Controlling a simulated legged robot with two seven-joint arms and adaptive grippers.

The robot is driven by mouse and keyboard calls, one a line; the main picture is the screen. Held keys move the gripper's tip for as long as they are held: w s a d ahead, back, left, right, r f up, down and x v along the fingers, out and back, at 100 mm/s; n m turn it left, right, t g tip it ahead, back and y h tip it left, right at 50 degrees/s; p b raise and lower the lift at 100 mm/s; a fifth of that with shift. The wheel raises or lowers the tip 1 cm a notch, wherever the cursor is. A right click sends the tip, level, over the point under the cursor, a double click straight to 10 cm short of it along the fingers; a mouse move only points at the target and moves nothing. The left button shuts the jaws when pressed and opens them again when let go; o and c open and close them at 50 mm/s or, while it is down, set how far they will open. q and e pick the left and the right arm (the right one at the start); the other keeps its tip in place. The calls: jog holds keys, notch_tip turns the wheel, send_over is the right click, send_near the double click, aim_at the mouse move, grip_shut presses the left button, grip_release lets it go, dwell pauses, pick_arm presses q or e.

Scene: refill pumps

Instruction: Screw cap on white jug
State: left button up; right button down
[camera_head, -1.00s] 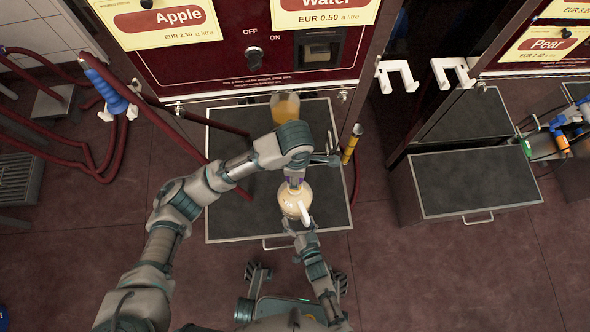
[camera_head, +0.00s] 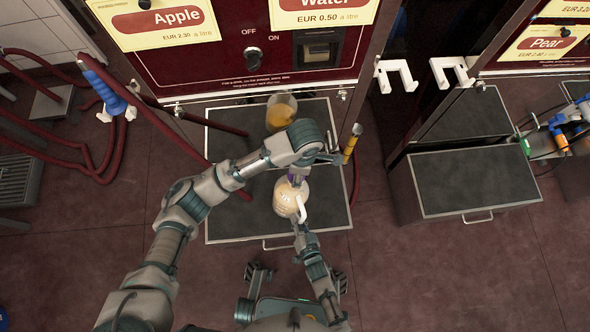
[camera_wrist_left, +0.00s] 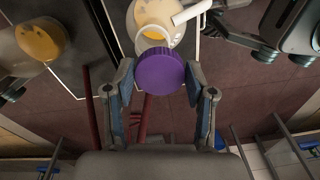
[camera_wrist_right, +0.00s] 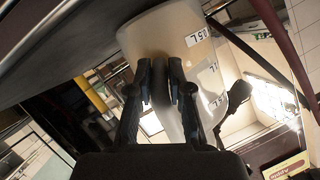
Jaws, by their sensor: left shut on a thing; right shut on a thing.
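The white jug (camera_head: 287,200) is over the front part of the dark platform in the head view. The left wrist view shows its open mouth (camera_wrist_left: 153,36) and white handle (camera_wrist_left: 192,12). My left gripper (camera_wrist_left: 159,78) is shut on the purple cap (camera_wrist_left: 161,70), which is close to the mouth and partly covers it; whether they touch I cannot tell. My right gripper (camera_head: 300,222) is shut on the jug's handle from the near side. The right wrist view shows its fingers (camera_wrist_right: 160,75) closed against the jug (camera_wrist_right: 165,35), which bears volume labels.
A second container with orange liquid (camera_head: 281,112) stands further back on the platform (camera_head: 228,222). A yellow-black nozzle (camera_head: 351,145) hangs to the right of my left arm. The dispenser panel (camera_head: 230,55) rises behind. The right-hand platform (camera_head: 475,180) is clear.

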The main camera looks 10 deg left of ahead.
pick_arm(q)
jog(key=shift+w+d+f+y, duration=0.2)
jog(key=shift+w+f, duration=0.1)
jog(key=shift+f, duration=0.2)
jog(key=shift+w+d+f+y, duration=0.1)
jog(key=shift+w+f+y, duration=0.15)
jog(key=shift+f, duration=0.25)
jog(key=shift+f, duration=0.8)
jog(key=shift+a+f, duration=0.1)
jog(key=shift+f, duration=0.15)
jog(key=shift+c, duration=0.5)
jog(key=shift+f, duration=0.25)
jog(key=shift+f, duration=0.15)
